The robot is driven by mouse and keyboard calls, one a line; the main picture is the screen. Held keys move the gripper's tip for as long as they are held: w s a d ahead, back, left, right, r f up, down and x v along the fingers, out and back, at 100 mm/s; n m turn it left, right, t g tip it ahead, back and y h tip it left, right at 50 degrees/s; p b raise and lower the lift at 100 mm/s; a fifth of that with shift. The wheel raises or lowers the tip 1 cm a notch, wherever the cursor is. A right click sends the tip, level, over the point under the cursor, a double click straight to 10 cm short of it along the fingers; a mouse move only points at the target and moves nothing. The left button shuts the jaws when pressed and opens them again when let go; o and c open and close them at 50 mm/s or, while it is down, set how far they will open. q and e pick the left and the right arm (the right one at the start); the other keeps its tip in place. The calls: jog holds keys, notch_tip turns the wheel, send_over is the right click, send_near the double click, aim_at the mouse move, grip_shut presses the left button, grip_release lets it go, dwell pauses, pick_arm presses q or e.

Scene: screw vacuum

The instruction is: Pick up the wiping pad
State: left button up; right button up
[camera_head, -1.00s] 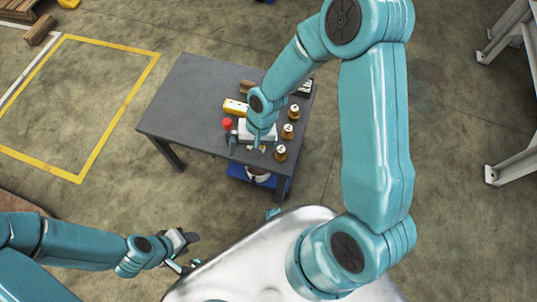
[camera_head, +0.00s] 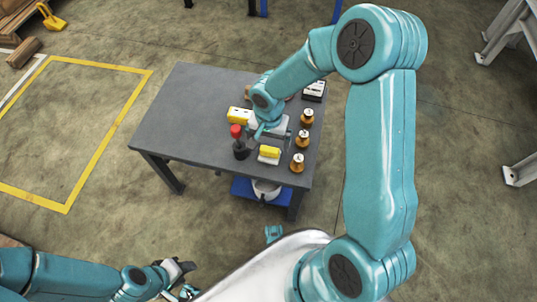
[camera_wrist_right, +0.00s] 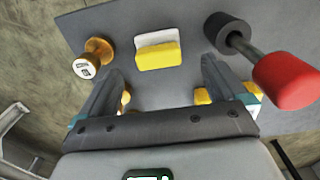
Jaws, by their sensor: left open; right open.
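The wiping pad, a small yellow block with a white side, lies near the table's front edge in the head view (camera_head: 269,154). It also shows in the right wrist view (camera_wrist_right: 158,54), ahead of and between my right fingers. My right gripper (camera_wrist_right: 160,80) is open and empty, its two fingers spread wider than the pad and apart from it. In the head view my right gripper (camera_head: 272,134) hangs over the table just behind the pad. My left gripper (camera_head: 184,280) is open and empty at the lower left, away from the table.
The grey table (camera_head: 190,110) also carries a black tool with a red end (camera_head: 237,140), close left of the pad. Several brass-coloured knobs (camera_head: 302,140) line its right side. A yellow block (camera_head: 239,115) lies behind the tool. The table's left half is clear.

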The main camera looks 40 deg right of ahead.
aim_at(270, 149)
notch_tip(270, 149, down, 6)
jog(key=shift+s+d+r+b, duration=0.1)
jog(key=shift+r+b, duration=0.15)
jog(key=shift+b, duration=0.7)
jog(key=shift+r, duration=0.1)
jog(key=c, duration=1.1)
jog(key=shift+c, duration=0.2)
notch_tip(270, 149, up, 20)
jog(key=p, duration=0.6)
